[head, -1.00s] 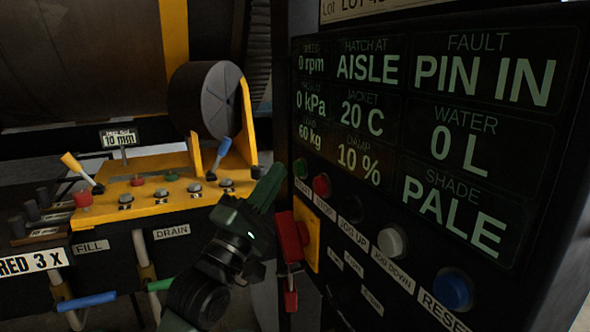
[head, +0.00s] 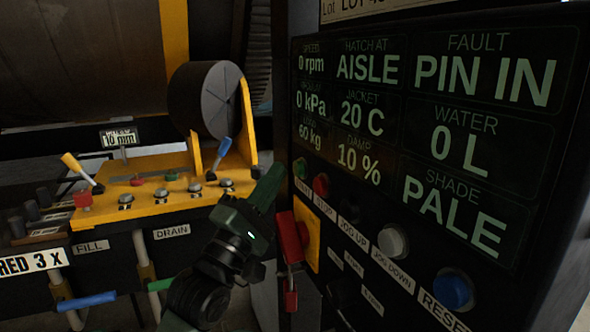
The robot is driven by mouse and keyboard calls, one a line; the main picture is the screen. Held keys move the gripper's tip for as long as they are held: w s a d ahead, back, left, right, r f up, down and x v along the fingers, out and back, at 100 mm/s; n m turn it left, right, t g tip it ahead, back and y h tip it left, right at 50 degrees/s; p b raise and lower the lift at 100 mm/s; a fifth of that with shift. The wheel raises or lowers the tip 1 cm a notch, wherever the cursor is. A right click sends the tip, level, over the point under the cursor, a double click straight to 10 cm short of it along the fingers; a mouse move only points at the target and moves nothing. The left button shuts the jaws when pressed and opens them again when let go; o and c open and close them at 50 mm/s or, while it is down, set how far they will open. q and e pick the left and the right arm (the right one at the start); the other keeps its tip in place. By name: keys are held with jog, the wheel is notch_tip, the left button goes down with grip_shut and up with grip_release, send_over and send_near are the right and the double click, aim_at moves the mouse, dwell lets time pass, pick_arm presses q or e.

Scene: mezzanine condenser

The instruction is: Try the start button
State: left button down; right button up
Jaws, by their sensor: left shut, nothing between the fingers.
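The green start button (head: 300,168) is at the far left end of the button row on the black control panel (head: 400,200). Its label below is partly hidden. My left gripper (head: 272,178) is dark green and shut, with nothing in it. Its tip points up and to the right, just left of the start button, with a small gap in the picture; I cannot tell the depth between them. The panel's screen reads FAULT PIN IN, 0 rpm, HATCH AT AISLE. My right gripper is not in view.
Right of the start button are a red stop button (head: 321,185), a black jog button, a white jog-down button (head: 392,242) and a blue reset button (head: 453,290). A red switch handle (head: 291,238) on a yellow plate sits close beside my gripper. A yellow console (head: 150,190) with levers stands left.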

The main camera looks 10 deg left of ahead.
pick_arm(q)
jog(key=shift+w+d, duration=0.1)
jog(key=shift+d, duration=0.05)
jog(key=shift+w+d, duration=0.1)
jog(key=shift+d, duration=0.15)
jog(key=shift+w+d+p, duration=0.3)
jog(key=shift+d+p, duration=0.05)
jog(key=shift+p, duration=0.05)
dwell(0.9)
jog(key=shift+s+a, duration=0.1)
jog(key=shift+a, duration=0.05)
jog(key=shift+s+a, duration=0.4)
jog(key=shift+a, duration=0.15)
jog(key=shift+s+a, duration=0.7)
jog(key=shift+a, duration=0.35)
jog(key=shift+s+a, duration=0.7)
jog(key=shift+a, duration=0.35)
